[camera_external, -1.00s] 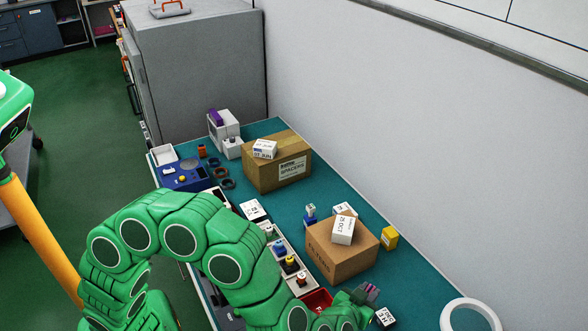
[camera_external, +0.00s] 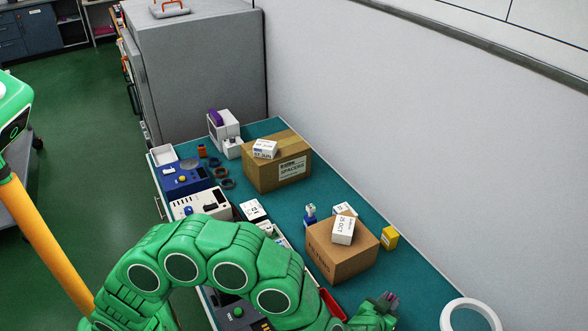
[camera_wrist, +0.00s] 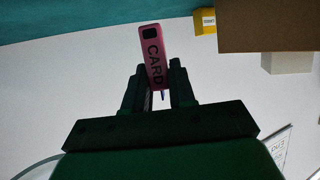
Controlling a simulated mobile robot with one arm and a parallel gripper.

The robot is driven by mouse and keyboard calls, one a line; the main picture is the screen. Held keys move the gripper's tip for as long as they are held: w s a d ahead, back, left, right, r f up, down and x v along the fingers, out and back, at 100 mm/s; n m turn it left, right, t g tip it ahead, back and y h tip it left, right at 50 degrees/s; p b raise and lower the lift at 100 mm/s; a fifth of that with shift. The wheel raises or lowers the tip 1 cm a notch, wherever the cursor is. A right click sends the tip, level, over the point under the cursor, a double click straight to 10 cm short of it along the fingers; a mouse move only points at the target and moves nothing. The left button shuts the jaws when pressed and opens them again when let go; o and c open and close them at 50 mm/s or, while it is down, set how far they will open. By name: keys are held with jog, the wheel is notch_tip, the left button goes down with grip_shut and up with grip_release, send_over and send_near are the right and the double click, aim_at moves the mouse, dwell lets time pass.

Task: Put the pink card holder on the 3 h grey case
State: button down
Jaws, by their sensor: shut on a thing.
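The pink card holder (camera_wrist: 154,52), lettered CARD, is held between the fingers of my gripper (camera_wrist: 158,92) in the wrist view. It sticks out past the fingertips. In the external view my gripper (camera_external: 384,304) is at the lower right, above the table's front right part, with only a small bit of the holder showing. A small dark case with a white labelled top (camera_external: 253,210) stands at mid table. Its label is too small to read, so I cannot tell whether it is the 3 h grey case.
A brown carton (camera_external: 338,262) with white boxes on top and a yellow box (camera_external: 390,237) stand behind my gripper. A larger carton (camera_external: 258,179), a blue device (camera_external: 185,179) and a white panel (camera_external: 183,209) are farther back. A white ring (camera_external: 450,318) is at the lower right.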

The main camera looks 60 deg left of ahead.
jog(key=shift+w+f, duration=0.15)
jog(key=shift+f, duration=1.65)
jog(key=shift+f, duration=0.1)
jog(key=c, duration=0.9)
grip_release()
jog(key=shift+c, duration=0.2)
jog(key=v, duration=1.2)
jog(key=shift+r, duration=0.2)
